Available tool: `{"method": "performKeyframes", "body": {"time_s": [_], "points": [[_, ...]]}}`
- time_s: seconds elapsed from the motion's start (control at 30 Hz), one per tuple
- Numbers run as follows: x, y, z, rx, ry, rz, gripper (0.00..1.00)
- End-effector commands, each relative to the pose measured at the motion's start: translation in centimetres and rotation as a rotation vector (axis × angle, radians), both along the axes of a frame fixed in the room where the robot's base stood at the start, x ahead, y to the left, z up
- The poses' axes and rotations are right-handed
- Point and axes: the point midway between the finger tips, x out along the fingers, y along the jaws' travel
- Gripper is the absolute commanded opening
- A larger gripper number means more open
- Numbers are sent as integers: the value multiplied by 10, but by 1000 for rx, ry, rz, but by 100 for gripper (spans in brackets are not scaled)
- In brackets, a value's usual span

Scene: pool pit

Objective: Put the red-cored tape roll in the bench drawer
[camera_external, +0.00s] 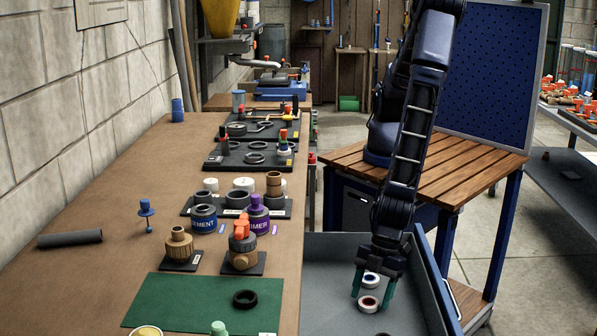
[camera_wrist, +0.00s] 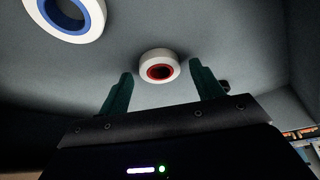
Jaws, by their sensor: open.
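The red-cored tape roll (camera_external: 368,308) is white with a red inner ring. It appears to rest on the grey floor of the open bench drawer (camera_external: 330,260). My gripper (camera_external: 373,297) is inside the drawer, pointing down at the roll, with its green fingers open on either side of it in this view. In the wrist view the red-cored roll (camera_wrist: 159,58) lies just beyond and between the open fingertips (camera_wrist: 165,78), not gripped. A white blue-cored tape roll (camera_external: 371,276) is close behind it; it also shows in the wrist view (camera_wrist: 93,12).
The drawer's right wall (camera_external: 430,285) stands close to my arm. The brown bench (camera_external: 110,220) on the left carries a green mat (camera_external: 180,303) with a black ring (camera_external: 245,299), cans and fittings. A wood-slat table (camera_external: 460,170) stands behind the drawer.

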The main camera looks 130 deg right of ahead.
Motion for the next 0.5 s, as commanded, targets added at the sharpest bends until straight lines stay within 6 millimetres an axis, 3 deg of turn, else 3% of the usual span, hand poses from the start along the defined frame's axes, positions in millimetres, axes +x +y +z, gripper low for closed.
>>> {"method": "performKeyframes", "body": {"time_s": [0.5], "points": [[-29, -3, 71, 2, -2, 2, 66]]}}
